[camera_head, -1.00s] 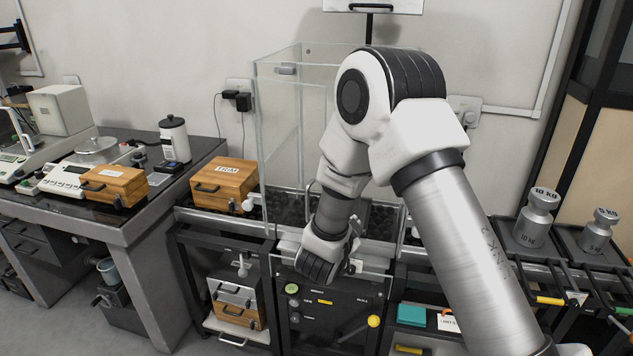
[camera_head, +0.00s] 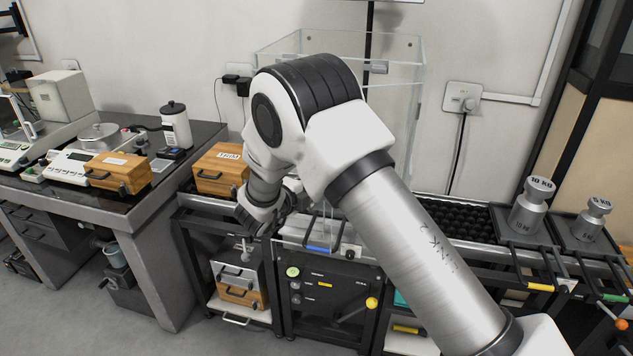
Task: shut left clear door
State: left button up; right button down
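The clear case (camera_head: 408,110) stands against the wall in the middle of the head view. Its right clear panel, with a small grey fitting (camera_head: 376,67) near the top, shows beside my arm. My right arm crosses in front of the case and covers most of the left clear door, so I cannot tell how far it stands open. My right gripper (camera_head: 258,212) is low at the case's left front side, beside the wooden box. Its fingers are partly hidden, and I cannot tell whether they touch the door. My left gripper is not in view.
A wooden box (camera_head: 217,172) stands close left of my gripper. Scales and another wooden box (camera_head: 118,173) stand on the left table. A black control panel (camera_head: 318,293) is below the case. Heavy weights (camera_head: 530,210) stand at the right.

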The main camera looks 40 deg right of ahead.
jog(key=x, duration=0.2)
jog(key=r+x, duration=0.1)
jog(key=x, duration=0.2)
jog(key=shift+w+d+r, duration=0.1)
jog(key=shift+d, duration=0.1)
jog(key=d, duration=0.1)
jog(key=w+d+b, duration=0.1)
jog(key=d, duration=0.1)
jog(key=shift+w+d+r+b, duration=0.15)
jog(key=shift+w+d+b, duration=0.2)
jog(key=shift+w+d, duration=0.05)
